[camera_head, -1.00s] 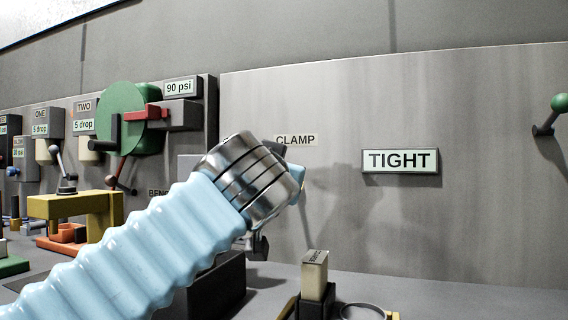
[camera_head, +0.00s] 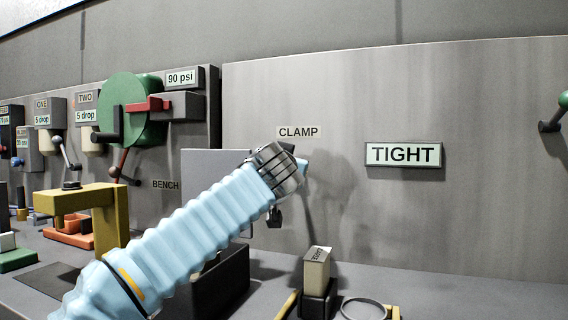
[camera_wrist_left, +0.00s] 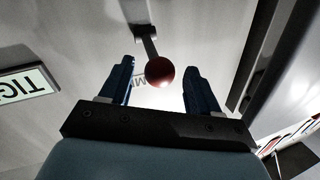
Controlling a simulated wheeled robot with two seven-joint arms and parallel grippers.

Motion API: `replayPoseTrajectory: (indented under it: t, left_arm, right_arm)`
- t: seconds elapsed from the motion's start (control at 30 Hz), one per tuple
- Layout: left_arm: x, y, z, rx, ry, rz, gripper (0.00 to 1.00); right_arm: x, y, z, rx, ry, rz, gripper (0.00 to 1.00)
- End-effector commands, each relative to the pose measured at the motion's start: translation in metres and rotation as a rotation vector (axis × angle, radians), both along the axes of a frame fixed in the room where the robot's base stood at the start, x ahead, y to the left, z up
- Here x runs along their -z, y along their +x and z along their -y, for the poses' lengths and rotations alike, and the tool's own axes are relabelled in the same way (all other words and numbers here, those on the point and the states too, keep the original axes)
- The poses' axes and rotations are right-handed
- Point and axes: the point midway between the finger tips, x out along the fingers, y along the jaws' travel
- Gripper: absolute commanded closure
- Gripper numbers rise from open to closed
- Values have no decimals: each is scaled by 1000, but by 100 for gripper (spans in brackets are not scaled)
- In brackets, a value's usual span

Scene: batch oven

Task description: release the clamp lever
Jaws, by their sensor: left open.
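The clamp lever has a red ball knob (camera_wrist_left: 160,71) on a dark arm (camera_wrist_left: 147,40) fixed to the grey panel. In the left wrist view the knob shows between the two blue fingers of my left gripper (camera_wrist_left: 159,67), which is open with a gap on each side. I cannot tell how deep the knob sits between them. In the head view my wrist hides the lever and most of the left gripper (camera_head: 299,165), below the CLAMP label (camera_head: 298,132). A sign (camera_head: 403,154) beside it reads TIGHT. My right gripper is not in view.
A lever with a green knob (camera_head: 565,100) is on the panel at the far right. A small block (camera_head: 317,268) and a ring (camera_head: 363,309) are on the bench below. A yellow frame (camera_head: 108,210) and a green wheel (camera_head: 125,108) are at the left.

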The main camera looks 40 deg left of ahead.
Motion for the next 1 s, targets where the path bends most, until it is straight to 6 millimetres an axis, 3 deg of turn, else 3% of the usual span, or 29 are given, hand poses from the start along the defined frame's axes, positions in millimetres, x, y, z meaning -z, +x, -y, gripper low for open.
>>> replayPoseTrajectory:
  t: [0.1, 0.5, 1.0]
  left_arm:
    - [0, 0, 0, 0, 0, 0, 41]
    - [0, 0, 0, 0, 0, 0, 100]
    - [8, -1, 1, 0, -2, -3, 100]
  right_arm:
    - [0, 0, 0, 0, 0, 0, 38]
    - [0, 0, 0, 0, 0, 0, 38]
    - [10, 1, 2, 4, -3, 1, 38]
